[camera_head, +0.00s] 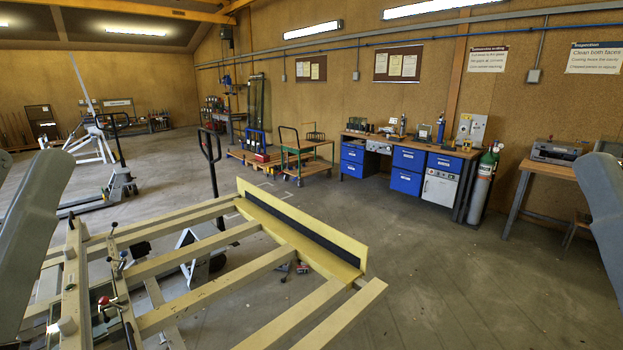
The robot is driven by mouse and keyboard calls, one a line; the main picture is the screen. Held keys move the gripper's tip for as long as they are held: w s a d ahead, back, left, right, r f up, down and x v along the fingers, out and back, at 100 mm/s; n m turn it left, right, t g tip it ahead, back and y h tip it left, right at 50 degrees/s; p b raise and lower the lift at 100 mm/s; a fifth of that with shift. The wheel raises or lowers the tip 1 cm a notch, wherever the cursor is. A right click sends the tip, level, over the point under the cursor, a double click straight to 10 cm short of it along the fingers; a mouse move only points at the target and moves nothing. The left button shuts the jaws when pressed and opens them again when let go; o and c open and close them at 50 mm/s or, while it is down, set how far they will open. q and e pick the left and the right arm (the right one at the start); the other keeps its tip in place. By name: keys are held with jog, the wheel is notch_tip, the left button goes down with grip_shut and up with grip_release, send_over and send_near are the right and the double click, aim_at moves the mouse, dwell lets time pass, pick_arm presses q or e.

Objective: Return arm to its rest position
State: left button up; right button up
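Parts of my two arms show as grey links at the picture's edges, one at the left and one at the right. Both grippers are out of view, so I cannot see their fingers or whether they hold anything. Below and ahead is a cream-coloured wooden tilting frame (203,303) with several parallel bars. A yellow end board (305,233) with a black strip stands across its far end. A red-knobbed lever (104,300) is on the frame's left side. No glass pane is visible on the frame.
A workbench with blue drawers (408,171) stands along the back wall. A green-topped gas cylinder (482,187) is beside it. A wooden cart (307,151) and a pallet truck (119,185) stand farther back. The floor (470,280) right of the frame is clear.

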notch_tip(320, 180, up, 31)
jog(key=p, duration=2.8)
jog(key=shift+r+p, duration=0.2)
jog(key=shift+p, duration=0.1)
